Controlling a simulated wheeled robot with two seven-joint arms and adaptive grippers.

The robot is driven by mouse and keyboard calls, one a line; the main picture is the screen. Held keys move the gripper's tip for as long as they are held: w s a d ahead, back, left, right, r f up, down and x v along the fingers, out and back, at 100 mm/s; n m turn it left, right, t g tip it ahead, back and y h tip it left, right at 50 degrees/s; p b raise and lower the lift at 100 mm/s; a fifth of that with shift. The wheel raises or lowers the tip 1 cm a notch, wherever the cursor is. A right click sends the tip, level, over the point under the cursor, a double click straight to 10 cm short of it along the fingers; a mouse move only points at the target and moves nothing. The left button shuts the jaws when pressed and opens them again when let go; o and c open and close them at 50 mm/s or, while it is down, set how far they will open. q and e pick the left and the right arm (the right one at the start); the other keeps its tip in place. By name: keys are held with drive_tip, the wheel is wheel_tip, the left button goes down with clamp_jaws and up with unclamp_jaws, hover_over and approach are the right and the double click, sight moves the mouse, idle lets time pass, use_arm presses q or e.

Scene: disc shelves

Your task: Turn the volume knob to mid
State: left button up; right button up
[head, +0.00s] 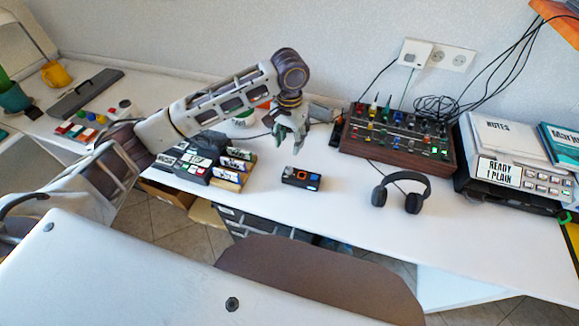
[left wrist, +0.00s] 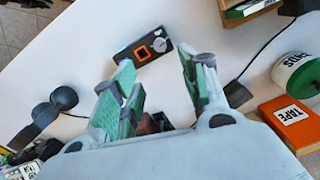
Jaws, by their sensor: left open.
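A small black device (head: 301,179) lies on the white desk, with an orange-framed square and a blue patch on top. A round grey knob (left wrist: 159,44) sits at one end of it in the left wrist view, where the device (left wrist: 124,55) also shows; which way the knob points is too small to tell. My left gripper (head: 288,147) is open and empty, above and a little behind the device. In the left wrist view its green-padded fingers (left wrist: 158,75) are spread, with the device beyond the tips. My right gripper is out of view.
A mixer with wooden sides (head: 398,135) stands behind right. Black headphones (head: 401,190) lie to the right, and a disc rack (head: 233,167) to the left. An orange tape box (left wrist: 292,122) is near the gripper. The desk in front of the device is clear.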

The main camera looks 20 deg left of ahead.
sight(289, 169)
use_arm(q)
wheel_tip(289, 169, down, 12)
drive_tip(key=shift+f+b, duration=0.1)
drive_tip(key=shift+b, duration=0.55)
drive_tip(key=shift+f, duration=0.4)
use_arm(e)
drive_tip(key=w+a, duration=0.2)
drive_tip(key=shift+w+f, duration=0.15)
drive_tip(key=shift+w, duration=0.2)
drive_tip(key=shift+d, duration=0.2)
use_arm(q)
clamp_jaws()
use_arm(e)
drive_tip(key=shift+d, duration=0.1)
